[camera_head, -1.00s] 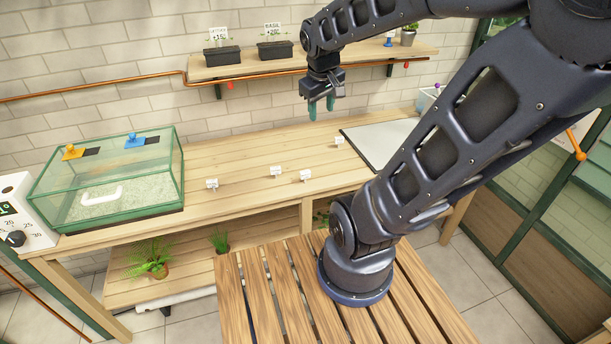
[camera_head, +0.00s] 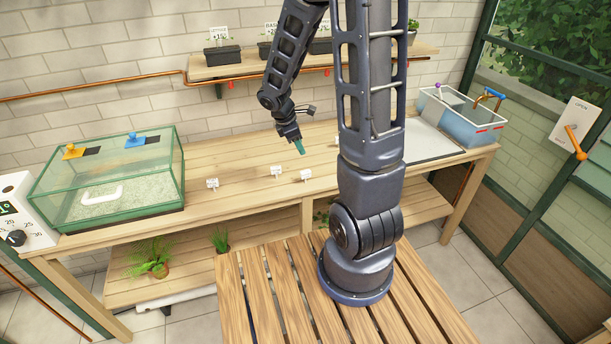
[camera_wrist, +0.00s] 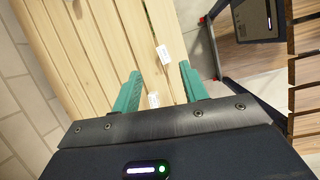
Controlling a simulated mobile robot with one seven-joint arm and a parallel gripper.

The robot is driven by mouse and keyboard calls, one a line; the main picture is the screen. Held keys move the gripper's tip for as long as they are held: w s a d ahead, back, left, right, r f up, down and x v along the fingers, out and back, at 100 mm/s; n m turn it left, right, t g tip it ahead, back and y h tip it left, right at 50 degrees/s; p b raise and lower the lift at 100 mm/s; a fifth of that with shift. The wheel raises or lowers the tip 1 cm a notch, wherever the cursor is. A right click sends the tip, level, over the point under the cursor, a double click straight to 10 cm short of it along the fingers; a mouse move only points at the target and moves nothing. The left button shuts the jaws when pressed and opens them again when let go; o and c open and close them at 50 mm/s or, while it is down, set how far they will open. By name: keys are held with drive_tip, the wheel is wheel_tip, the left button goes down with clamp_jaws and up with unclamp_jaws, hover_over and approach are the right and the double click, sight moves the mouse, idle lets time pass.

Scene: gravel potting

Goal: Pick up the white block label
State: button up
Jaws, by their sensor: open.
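Small white block labels stand on the wooden bench: one at the left (camera_head: 212,184), one in the middle (camera_head: 276,171), one to its right (camera_head: 305,175). A sliver of another white label (camera_head: 337,140) shows beside my arm. My gripper (camera_head: 300,147), with teal fingers, is above the bench behind the middle labels, apart from them. In the wrist view my gripper (camera_wrist: 160,72) is open and empty. One label (camera_wrist: 153,100) appears between the fingers and another (camera_wrist: 163,54) lies just beyond the fingertips. I cannot tell which labels of the head view these are.
A green-framed glass tank (camera_head: 110,180) stands on the bench's left end. A grey mat (camera_head: 428,140) and a water tub (camera_head: 460,118) are at the right end. A shelf (camera_head: 230,70) with planters hangs behind. The bench around the labels is clear.

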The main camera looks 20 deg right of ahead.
sight(305, 171)
drive_tip(key=shift+w+d+f+n, duration=0.2)
drive_tip(key=shift+d+f+n, duration=0.25)
drive_tip(key=shift+f, duration=1.95)
drive_tip(key=shift+w+d+f+n, duration=0.15)
drive_tip(key=shift+d+f+n, duration=0.3)
drive_tip(key=shift+f, duration=2)
drive_tip(key=shift+w+d+f+n, duration=0.2)
drive_tip(key=shift+d+f+n, duration=0.25)
drive_tip(key=shift+f, duration=1.95)
clamp_jaws()
